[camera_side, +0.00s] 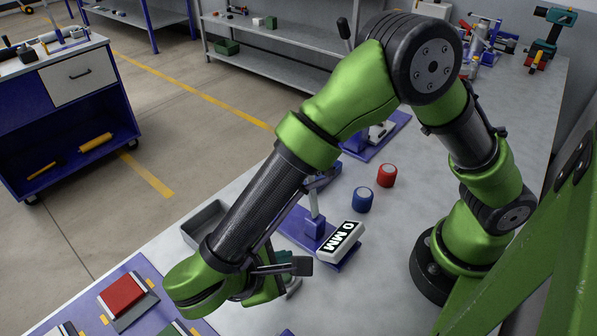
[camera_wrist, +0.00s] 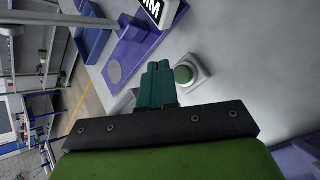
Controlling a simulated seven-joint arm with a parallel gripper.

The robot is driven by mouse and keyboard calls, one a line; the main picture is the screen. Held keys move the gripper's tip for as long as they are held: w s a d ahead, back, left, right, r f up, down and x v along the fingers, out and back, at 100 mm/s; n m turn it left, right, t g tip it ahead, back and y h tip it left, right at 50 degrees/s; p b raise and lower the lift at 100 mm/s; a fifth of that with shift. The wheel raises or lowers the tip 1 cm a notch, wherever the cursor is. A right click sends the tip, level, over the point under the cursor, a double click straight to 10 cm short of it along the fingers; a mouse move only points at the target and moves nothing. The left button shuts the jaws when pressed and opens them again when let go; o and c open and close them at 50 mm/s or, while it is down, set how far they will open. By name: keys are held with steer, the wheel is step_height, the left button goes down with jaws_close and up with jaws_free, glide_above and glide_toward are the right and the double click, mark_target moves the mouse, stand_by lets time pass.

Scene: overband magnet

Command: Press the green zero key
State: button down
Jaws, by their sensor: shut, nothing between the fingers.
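A round green key (camera_wrist: 184,75) sits in a pale square housing on the bench, just right of my fingertips in the wrist view. In the side view my gripper and arm seem to hide it; only a pale edge shows below the fingers. My gripper (camera_side: 298,265) has its teal fingers together and empty, and they also show in the wrist view (camera_wrist: 158,72). The fingertips appear beside the key; I cannot tell their height above it. A white display reading "0 MM" (camera_side: 341,241) stands on a blue base, and part of it shows in the wrist view (camera_wrist: 163,10).
A blue cup-like cylinder (camera_side: 362,200) and a red one (camera_side: 387,175) stand behind the display. A grey tray (camera_side: 203,220) lies left of the stand. A red block (camera_side: 122,294) sits on a blue plate at front left. The bench right of the display is clear.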

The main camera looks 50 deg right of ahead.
steer(key=shift+r, duration=1.75)
steer(key=shift+w+a+f, duration=0.1)
steer(key=shift+s+d+f+g+y, duration=0.2)
steer(key=shift+s+f+g+y, duration=0.1)
steer(key=shift+s+f+y, duration=0.35)
steer(key=shift+d+r+m+g+y, duration=0.3)
steer(key=shift+d+r+y, duration=0.05)
steer(key=shift+d+y, duration=0.3)
steer(key=w+d+r+m+t+y, duration=0.1)
steer(key=d+r+m+t+y, duration=0.6)
steer(key=d+r+m, duration=0.6)
steer(key=d+r+y, duration=0.1)
steer(key=d, duration=0.4)
steer(key=shift+d+r+m+y, duration=0.3)
steer(key=shift+d+r, duration=0.1)
